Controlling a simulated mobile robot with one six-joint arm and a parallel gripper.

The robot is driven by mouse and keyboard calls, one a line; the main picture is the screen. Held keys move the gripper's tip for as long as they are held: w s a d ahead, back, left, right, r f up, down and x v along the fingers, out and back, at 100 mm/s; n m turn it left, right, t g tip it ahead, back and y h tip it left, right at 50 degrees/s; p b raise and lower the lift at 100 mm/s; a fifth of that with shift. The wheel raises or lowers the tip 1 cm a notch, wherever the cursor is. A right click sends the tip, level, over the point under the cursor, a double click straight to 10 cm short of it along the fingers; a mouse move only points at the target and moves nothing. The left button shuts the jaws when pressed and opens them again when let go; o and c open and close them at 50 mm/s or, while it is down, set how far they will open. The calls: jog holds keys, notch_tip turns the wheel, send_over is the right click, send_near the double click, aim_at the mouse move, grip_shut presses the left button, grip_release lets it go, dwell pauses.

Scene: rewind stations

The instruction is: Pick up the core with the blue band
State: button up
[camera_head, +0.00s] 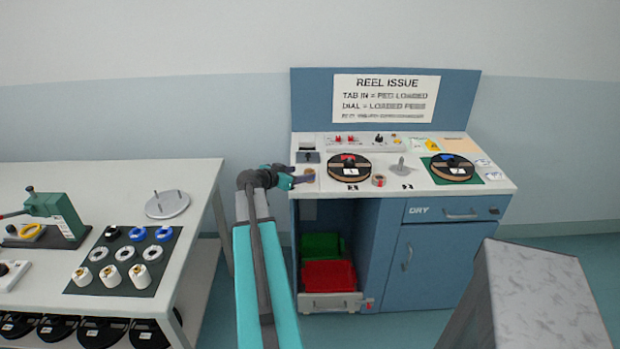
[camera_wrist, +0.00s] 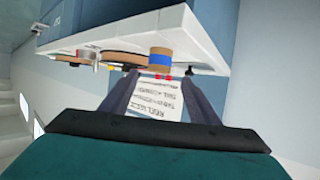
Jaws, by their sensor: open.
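The core with the blue band (camera_wrist: 161,62) is a short tan cylinder standing on the white counter top, near its edge, in the wrist view. It lies ahead of my gripper (camera_wrist: 161,78), roughly centred between the two dark fingers, with a gap to the tips that I cannot judge exactly. In the head view my gripper (camera_head: 304,178) is at the left end of the reel issue counter (camera_head: 430,188). A small tan top of the core (camera_head: 308,171) shows there, partly covered by the fingers. My gripper is open with nothing held.
A reel with a red mark (camera_head: 349,168), a small red-banded core (camera_head: 379,181) and a reel with a blue mark (camera_head: 452,169) are on the counter. Below is an open bay with a green bin (camera_head: 321,246) and a red bin (camera_head: 329,275). A left table (camera_head: 90,180) holds several parts.

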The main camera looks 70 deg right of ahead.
jog(key=shift+d, duration=0.1)
jog(key=shift+s+p+x, duration=0.1)
jog(key=shift+p+x, duration=0.6)
jog(key=shift+x, duration=0.6)
jog(key=shift+s+p+x, duration=0.15)
jog(key=shift+p+x, duration=0.55)
jog(key=shift+x, duration=0.55)
jog(key=shift+f, duration=0.2)
jog(key=c, duration=1.1)
